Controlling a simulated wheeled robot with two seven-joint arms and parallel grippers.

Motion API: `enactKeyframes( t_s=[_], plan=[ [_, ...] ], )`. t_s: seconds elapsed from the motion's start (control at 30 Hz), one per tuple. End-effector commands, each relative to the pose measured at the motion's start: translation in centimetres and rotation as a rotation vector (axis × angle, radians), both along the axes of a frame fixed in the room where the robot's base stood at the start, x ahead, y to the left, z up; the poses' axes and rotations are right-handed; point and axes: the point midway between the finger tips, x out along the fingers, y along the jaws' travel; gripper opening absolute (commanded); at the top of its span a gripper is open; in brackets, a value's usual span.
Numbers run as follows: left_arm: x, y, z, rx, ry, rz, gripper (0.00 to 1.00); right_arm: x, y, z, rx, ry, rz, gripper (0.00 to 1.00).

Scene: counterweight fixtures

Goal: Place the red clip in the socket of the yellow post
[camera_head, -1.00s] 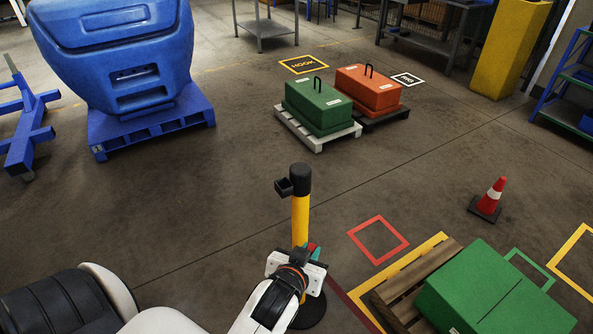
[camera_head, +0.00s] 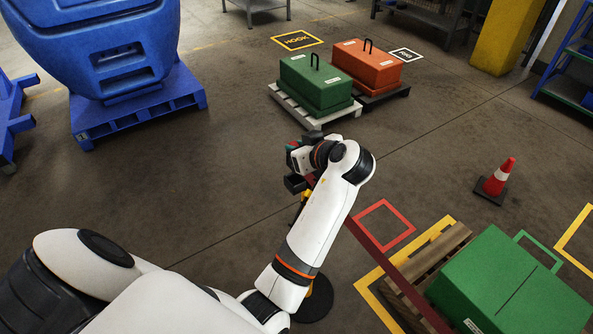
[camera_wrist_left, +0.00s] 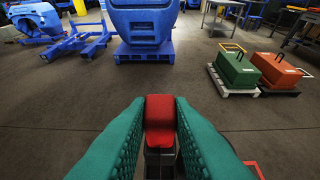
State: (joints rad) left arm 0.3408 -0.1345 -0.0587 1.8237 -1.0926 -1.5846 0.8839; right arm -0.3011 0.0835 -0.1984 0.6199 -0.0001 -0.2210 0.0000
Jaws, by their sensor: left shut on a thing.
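The yellow post (camera_head: 306,194) is mostly hidden behind my left arm; its round black base (camera_head: 317,303) shows below the arm. A black socket part (camera_head: 294,184) sticks out left near the top of the post. My left gripper (camera_head: 292,155) is at the height of the post's top, close above the socket. In the left wrist view its green fingers are shut on the red clip (camera_wrist_left: 160,112), with a dark part just below it. I cannot tell whether the clip touches the socket. A dark red strap (camera_head: 397,258) slants down right from behind my arm. My right gripper is not in view.
A pallet (camera_head: 433,252) with a green case (camera_head: 505,280) stands at lower right, and a traffic cone (camera_head: 496,180) beyond it. Green (camera_head: 313,82) and orange (camera_head: 362,66) weights stand behind. A blue bin (camera_head: 115,45) stands at upper left. The floor between is clear.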

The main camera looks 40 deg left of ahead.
Motion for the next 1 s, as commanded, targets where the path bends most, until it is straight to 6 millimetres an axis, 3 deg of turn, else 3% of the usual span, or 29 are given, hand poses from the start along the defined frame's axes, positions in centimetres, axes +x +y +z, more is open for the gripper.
enactKeyframes(
  t_s=[0.1, 0.5, 0.73, 0.77, 0.8, 1.0],
  plan=[
    [0.0, 0.1, -2.1, 0.003, 0.004, -0.002, 0.00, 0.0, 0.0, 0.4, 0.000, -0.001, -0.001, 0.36],
    [-0.1, 0.0, -7.0, -0.002, 0.008, -0.002, 0.00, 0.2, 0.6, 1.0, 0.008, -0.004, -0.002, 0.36],
    [-0.2, 0.0, -7.7, -0.007, 0.011, 0.003, 0.00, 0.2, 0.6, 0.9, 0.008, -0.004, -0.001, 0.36],
    [-0.3, 0.0, -7.8, -0.008, 0.012, 0.004, 0.21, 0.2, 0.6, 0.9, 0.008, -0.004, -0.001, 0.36],
    [-0.3, 0.1, -7.8, -0.008, 0.013, 0.003, 0.28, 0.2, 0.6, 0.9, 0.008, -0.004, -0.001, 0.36],
    [-0.3, 0.2, -7.8, -0.006, 0.012, 0.004, 0.29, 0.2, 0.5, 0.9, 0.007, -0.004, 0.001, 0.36]
  ],
)
